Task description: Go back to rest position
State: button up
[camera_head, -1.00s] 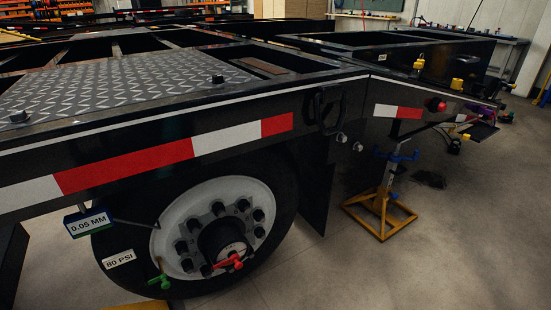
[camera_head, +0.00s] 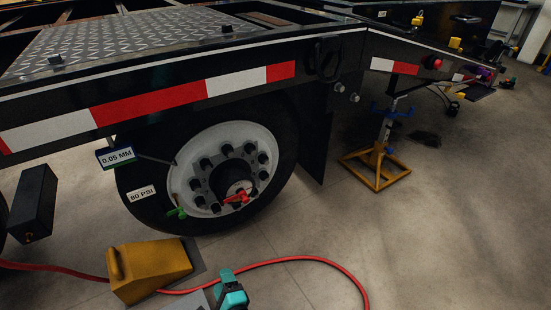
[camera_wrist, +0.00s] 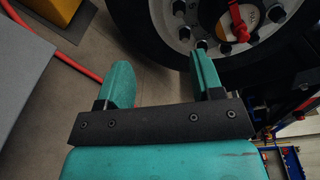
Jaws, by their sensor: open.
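My gripper (camera_wrist: 162,78) is teal with a dark crossbar. In the wrist view its two fingers stand apart with nothing between them. Bare floor and part of the tire (camera_wrist: 165,45) show beyond the fingertips. In the head view, a teal part of my arm or gripper (camera_head: 230,290) shows at the bottom edge, in front of the trailer wheel (camera_head: 222,170). Its fingers are not clear there. A red T-shaped handle (camera_head: 237,196) sits at the wheel hub, and a green one (camera_head: 176,212) is at the lower left of the rim.
A yellow wheel chock (camera_head: 150,270) stands on the floor left of my gripper. A red hose (camera_head: 320,260) curves across the floor. A yellow jack stand (camera_head: 377,165) is right of the wheel. The black trailer frame (camera_head: 250,95) crosses above. Floor at the lower right is clear.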

jog(key=w+a+r+n+g+h, duration=0.2)
jog(key=w+r, duration=0.5)
jog(key=w+a+r+n+g+h, duration=0.1)
jog(key=w+a+r+h, duration=0.15)
jog(key=w+r, duration=0.45)
jog(key=w+d+r+n+g, duration=0.25)
jog(key=d+r, duration=0.25)
jog(key=r, duration=0.4)
jog(key=w+d+r+n+g, duration=0.2)
jog(key=d+r+n, duration=0.25)
jog(key=r, duration=0.55)
jog(key=s+d+r+n+g, duration=0.5)
jog(key=s+d+r+n, duration=0.2)
jog(key=s+d+r, duration=0.75)
jog(key=s+d+r+n+g, duration=0.15)
jog(key=s+d+n, duration=0.3)
jog(key=s, duration=0.45)
jog(key=s+d+r+n+g, duration=0.1)
jog(key=s+d+r+n, duration=0.2)
jog(key=s+d, duration=0.5)
notch_tip(320, 180, up, 28)
jog(key=s+a+p, duration=0.2)
jog(key=p, duration=2.5)
jog(key=shift+f+y+p, duration=0.25)
jog(key=shift+y+p, duration=0.1)
jog(key=shift+s+f, duration=0.1)
jog(key=shift+c, duration=0.2)
